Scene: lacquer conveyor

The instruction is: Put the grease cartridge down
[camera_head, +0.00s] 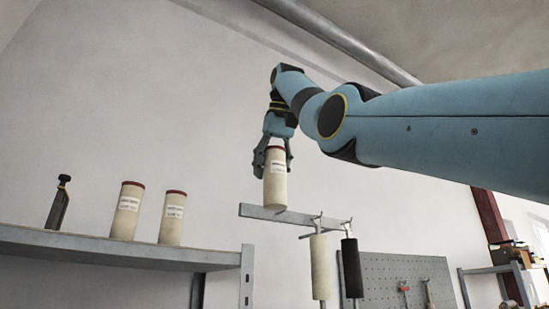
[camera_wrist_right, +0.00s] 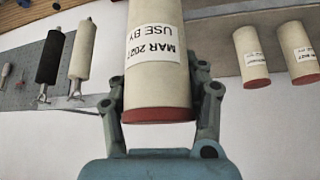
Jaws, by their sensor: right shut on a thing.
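My right gripper (camera_head: 276,160) is shut on a cream grease cartridge (camera_head: 275,182) with a dark red cap and a white label. It holds the cartridge upright in the air, in front of the wall and to the right of the shelf. In the right wrist view the held cartridge (camera_wrist_right: 157,65) sits between both fingers, with its label reading "USE BY MAR 2027". Two similar cartridges, a left one (camera_head: 126,216) and a right one (camera_head: 171,226), stand upright on the grey shelf (camera_head: 110,252). My left gripper is not in view.
A dark tool (camera_head: 59,205) stands at the shelf's left. A wall rail (camera_head: 255,212) below the held cartridge carries a cream roller (camera_head: 320,268) and a black roller (camera_head: 351,270). A grey pegboard (camera_head: 385,275) is behind. Bare shelf shows right of the standing cartridges.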

